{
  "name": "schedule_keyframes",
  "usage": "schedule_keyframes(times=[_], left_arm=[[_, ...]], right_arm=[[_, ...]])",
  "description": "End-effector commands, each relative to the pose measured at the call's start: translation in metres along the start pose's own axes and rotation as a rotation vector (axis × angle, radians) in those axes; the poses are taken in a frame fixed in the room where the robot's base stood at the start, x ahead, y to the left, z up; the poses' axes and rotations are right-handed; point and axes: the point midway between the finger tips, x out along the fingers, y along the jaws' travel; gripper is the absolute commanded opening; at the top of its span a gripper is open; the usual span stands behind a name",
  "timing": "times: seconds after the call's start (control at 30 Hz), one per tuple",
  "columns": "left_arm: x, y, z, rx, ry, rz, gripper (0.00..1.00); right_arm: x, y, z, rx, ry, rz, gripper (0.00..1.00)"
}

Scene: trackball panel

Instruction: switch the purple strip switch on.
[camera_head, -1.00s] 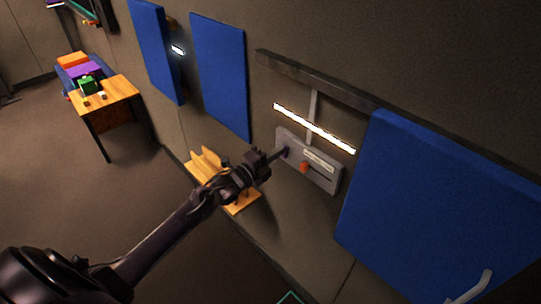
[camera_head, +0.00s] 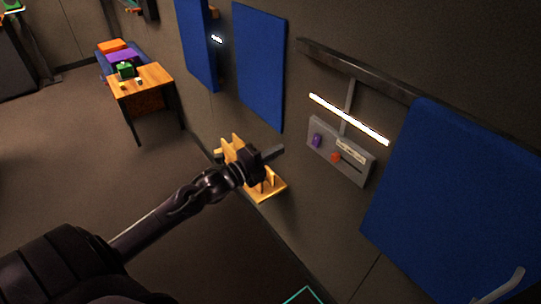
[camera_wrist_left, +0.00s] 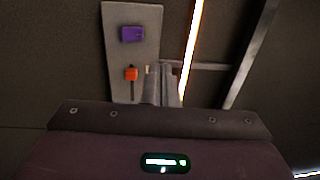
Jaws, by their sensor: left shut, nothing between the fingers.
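The purple strip switch (camera_head: 317,141) sits at the left end of a grey panel (camera_head: 352,178) on the wall. It also shows in the left wrist view (camera_wrist_left: 132,34) at the top of the panel (camera_wrist_left: 146,17). An orange knob (camera_head: 336,157) sits on a slot in the same panel, and it shows in the left wrist view too (camera_wrist_left: 130,74). My left gripper (camera_head: 280,150) is shut and empty, left of the panel and apart from the switch. Its fingers (camera_wrist_left: 162,84) show in the left wrist view.
A lit white strip (camera_head: 348,119) runs above the panel. Blue wall panels (camera_head: 258,65) hang left of it and another (camera_head: 455,190) hangs right. A wooden shelf (camera_head: 274,190) with dividers is below my left gripper. A wooden table (camera_head: 146,83) stands far left.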

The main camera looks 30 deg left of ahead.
Motion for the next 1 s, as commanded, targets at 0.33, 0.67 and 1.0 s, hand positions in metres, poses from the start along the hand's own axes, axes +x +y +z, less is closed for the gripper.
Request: schedule_keyframes(times=[0.33,0.67,1.0], left_arm=[[-0.014,-0.005,0.0,0.0,0.001,-0.001,0.0],[-0.014,-0.005,0.0,0.0,0.001,-0.001,0.0],[-0.03,0.06,0.02,-0.147,-0.106,0.103,0.0]], right_arm=[[0.002,-0.004,0.025,0.0,-0.034,-0.005,0.25],[0.002,-0.003,0.022,0.0,-0.03,-0.004,0.25],[0.002,-0.003,0.017,0.0,-0.023,-0.003,0.25]])
